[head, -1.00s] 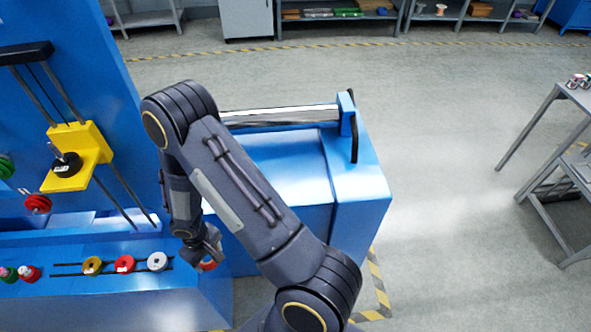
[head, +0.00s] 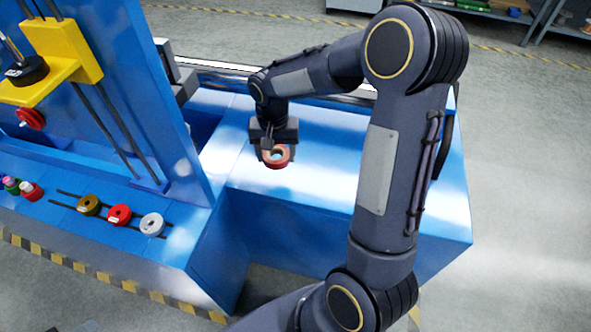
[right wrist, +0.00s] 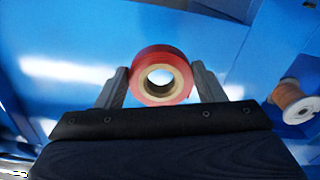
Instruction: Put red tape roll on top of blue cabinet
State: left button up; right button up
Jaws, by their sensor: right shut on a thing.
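The red tape roll (head: 279,164) is between the fingers of my right gripper (head: 274,150). It appears over the top of the low blue cabinet (head: 320,188), near its left part. In the right wrist view the roll (right wrist: 151,54) shows its tan core and open hole, with one finger of the gripper (right wrist: 160,75) on each side. The blue surface (right wrist: 75,45) fills the background there. I cannot tell whether the roll touches the cabinet top. My left gripper is not in view.
The blue machine's sloped panel (head: 105,75) rises left of the cabinet. Gold (head: 89,204), red (head: 119,215) and white (head: 152,224) rolls sit on its ledge. A brownish spool (right wrist: 290,99) shows in the right wrist view. The cabinet's front top is clear.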

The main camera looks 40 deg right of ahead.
aim_at(278, 182)
notch_tip(278, 182, down, 8)
jog(key=shift+f, duration=0.15)
dwell(0.3)
jog(key=shift+f+b, duration=0.1)
jog(key=shift+b, duration=0.2)
jog(key=o, duration=1)
notch_tip(278, 182, up, 12)
jog(key=p, duration=0.1)
jog(key=s+a+r+n+t+y, duration=0.1)
jog(key=s+a+r+t, duration=0.1)
jog(key=s, duration=0.5)
jog(key=s+a+r+n+t+y, duration=0.1)
jog(key=s+a+r+n, duration=0.1)
jog(key=s, duration=0.5)
jog(key=s+a+r+n+t+y, duration=0.1)
jog(key=s+a+r+n+t, duration=0.1)
jog(key=s, duration=0.5)
jog(key=shift+s+a+r+t+y, duration=0.1)
jog(key=shift+a+r+t+y, duration=0.1)
jog(key=shift+r, duration=0.25)
jog(key=shift+s+a+r+t+y, duration=0.1)
jog(key=shift+r+y, duration=0.1)
jog(key=shift+r, duration=0.2)
